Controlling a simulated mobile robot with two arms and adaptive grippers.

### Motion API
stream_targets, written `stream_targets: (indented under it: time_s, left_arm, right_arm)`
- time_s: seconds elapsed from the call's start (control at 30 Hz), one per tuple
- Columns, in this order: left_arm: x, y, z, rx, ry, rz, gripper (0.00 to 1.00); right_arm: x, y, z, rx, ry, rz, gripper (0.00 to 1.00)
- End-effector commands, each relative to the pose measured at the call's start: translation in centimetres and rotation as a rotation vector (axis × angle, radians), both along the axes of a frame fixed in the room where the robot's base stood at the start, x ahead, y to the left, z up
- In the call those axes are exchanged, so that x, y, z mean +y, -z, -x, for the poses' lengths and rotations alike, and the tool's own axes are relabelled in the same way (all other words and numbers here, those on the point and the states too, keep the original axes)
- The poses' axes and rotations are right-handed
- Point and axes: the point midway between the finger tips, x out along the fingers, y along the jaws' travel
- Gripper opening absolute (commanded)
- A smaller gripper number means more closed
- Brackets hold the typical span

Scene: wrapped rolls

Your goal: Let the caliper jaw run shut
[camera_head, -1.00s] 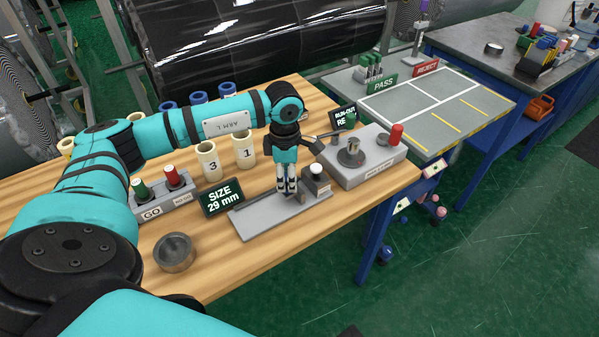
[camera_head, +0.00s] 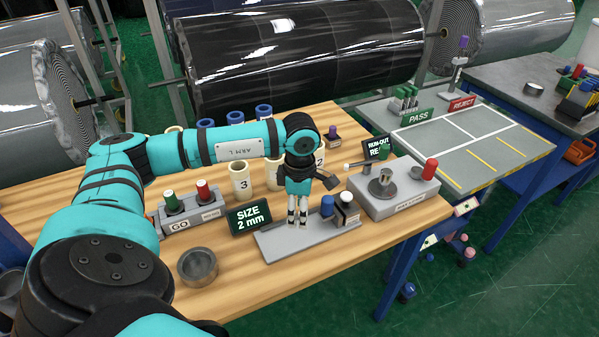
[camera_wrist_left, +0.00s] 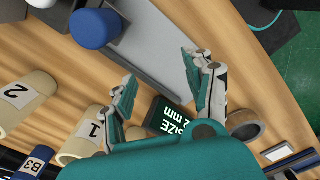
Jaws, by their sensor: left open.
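The caliper's grey base (camera_head: 275,247) lies along the table's front edge. At its right end stand a blue-topped post (camera_head: 327,206) and a white-topped knob (camera_head: 347,198) on a dark body, close together. The size display (camera_head: 249,216) reads 2 mm; it also shows in the wrist view (camera_wrist_left: 172,116). My left gripper (camera_head: 297,218) points down over the base, left of the blue post. In the wrist view its fingers (camera_wrist_left: 158,78) are spread with nothing between them, and the blue post (camera_wrist_left: 95,28) is outside them. I cannot tell whether the caliper's jaw faces touch.
Cream rolls (camera_head: 240,181) stand behind the display. A GO gauge block (camera_head: 188,208) and a metal cup (camera_head: 198,266) are to the left. A run-out fixture (camera_head: 395,192) stands close on the right. The pass/reject table (camera_head: 455,150) is beyond it.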

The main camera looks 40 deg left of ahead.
Motion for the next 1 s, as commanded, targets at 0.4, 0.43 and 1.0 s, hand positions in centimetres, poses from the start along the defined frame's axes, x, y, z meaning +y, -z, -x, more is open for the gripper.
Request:
stream_targets:
  time_s: [0.4, 0.43, 1.0]
  left_arm:
    - [0.1, -6.9, -0.1, -0.005, 0.0, 0.0, 0.53]
    - [0.0, -7.6, -0.1, -0.006, -0.001, 0.001, 0.53]
    - [0.1, -12.0, 0.1, 0.0, -0.001, 0.0, 0.53]
  right_arm:
    - [0.2, 0.0, 0.0, -0.001, 0.001, -0.002, 0.4]
    - [0.2, 0.0, 0.0, -0.001, 0.001, -0.002, 0.4]
    - [0.3, 0.0, 0.0, 0.0, 0.002, -0.003, 0.4]
